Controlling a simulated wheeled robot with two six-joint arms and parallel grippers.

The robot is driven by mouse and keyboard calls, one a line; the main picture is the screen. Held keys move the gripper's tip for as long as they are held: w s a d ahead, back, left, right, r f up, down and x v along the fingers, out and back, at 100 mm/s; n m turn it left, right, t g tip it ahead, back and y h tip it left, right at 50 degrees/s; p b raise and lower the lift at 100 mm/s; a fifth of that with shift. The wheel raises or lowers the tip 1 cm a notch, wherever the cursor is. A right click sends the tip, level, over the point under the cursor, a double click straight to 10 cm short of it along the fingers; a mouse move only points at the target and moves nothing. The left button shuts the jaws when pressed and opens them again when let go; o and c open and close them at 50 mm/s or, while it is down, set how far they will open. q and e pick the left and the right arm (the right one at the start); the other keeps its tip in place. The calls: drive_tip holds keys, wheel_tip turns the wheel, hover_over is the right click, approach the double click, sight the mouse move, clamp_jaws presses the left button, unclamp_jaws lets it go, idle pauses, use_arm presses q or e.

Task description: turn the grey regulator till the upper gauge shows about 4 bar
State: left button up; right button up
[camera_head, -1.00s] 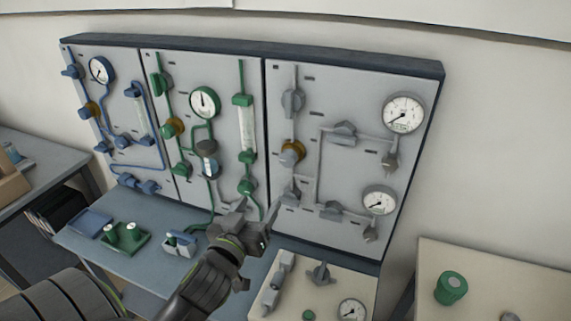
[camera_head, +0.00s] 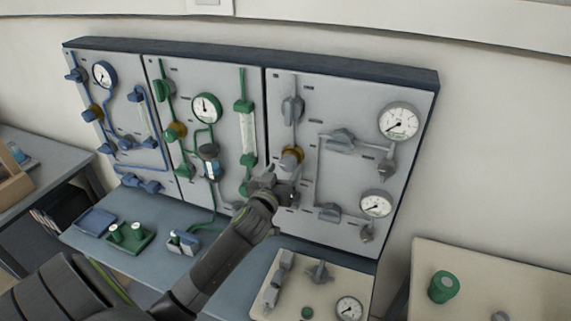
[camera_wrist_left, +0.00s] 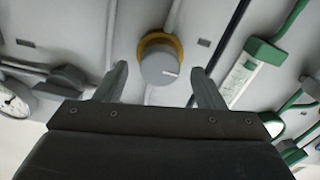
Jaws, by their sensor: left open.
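The grey regulator (camera_head: 291,158) is a round knob with a brass-coloured collar on the right grey panel. In the left wrist view the regulator (camera_wrist_left: 160,66) shows its flat face with a pale mark, framed between my fingers. The upper gauge (camera_head: 398,122) is a white dial at the panel's upper right; its needle points to the lower left, the value too small to read. My left gripper (camera_head: 279,176) is just below and left of the regulator. In the wrist view the left gripper (camera_wrist_left: 163,85) is open and empty. My right gripper is not in view.
A lower gauge (camera_head: 376,204) and several grey valves share the panel. The green panel (camera_head: 223,140) and blue panel (camera_head: 122,120) stand to the left. A bench (camera_head: 160,262) with a green tray (camera_head: 130,247) runs below.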

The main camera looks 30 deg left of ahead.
use_arm(q)
drive_tip(key=shift+x, duration=0.9)
drive_tip(key=shift+c, duration=0.4)
drive_tip(key=c, duration=0.9)
